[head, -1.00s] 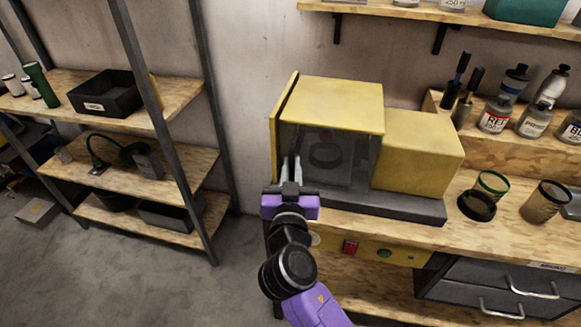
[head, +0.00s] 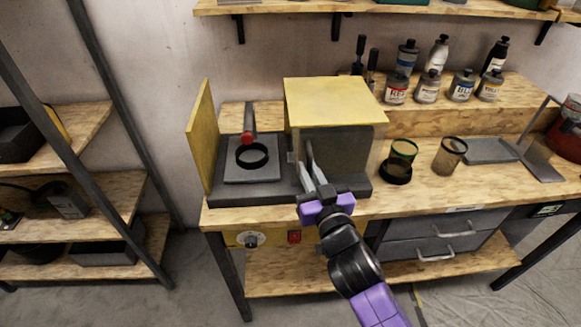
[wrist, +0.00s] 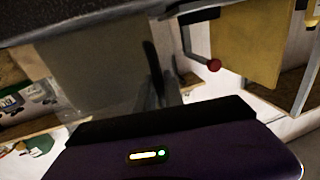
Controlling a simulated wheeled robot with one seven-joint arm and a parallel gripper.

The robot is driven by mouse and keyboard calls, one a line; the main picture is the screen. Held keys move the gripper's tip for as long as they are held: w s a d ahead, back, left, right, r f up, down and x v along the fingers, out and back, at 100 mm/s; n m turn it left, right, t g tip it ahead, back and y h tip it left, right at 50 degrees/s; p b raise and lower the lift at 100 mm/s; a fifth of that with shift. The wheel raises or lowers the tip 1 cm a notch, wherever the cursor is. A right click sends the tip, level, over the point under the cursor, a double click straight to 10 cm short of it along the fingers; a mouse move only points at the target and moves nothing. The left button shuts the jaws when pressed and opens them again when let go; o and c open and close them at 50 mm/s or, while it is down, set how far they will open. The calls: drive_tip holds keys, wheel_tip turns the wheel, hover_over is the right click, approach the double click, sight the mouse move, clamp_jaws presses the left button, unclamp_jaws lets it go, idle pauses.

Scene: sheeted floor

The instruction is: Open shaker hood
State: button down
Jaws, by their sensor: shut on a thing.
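The shaker hood (head: 335,100) has a yellow top and a darker, see-through front. It sits at the right end of the shaker's dark base (head: 245,190), over the housing. The left half stands uncovered, showing a grey platform (head: 235,172) with a black ring (head: 252,156) and a red-tipped clamp (head: 248,135). A yellow end panel (head: 202,135) stands at the far left. My gripper (head: 313,170) is shut at the hood's front left edge, on what seems its handle; the fingers hide the contact. The wrist view shows the hood front (wrist: 95,60) close by.
Several bottles (head: 427,87) line the raised shelf behind.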

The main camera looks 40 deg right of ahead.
drive_tip(key=shift+s+d+f, duration=0.1)
drive_tip(key=shift+s+d, duration=0.05)
drive_tip(key=shift+d, duration=0.05)
drive_tip(key=c, duration=1.5)
unclamp_jaws()
drive_tip(key=shift+o, duration=0.2)
drive_tip(key=b+v, duration=0.2)
drive_tip(key=v, duration=0.5)
drive_tip(key=shift+s+a+b, duration=0.2)
drive_tip(key=shift+s+b, duration=0.15)
drive_tip(key=shift+b, duration=0.05)
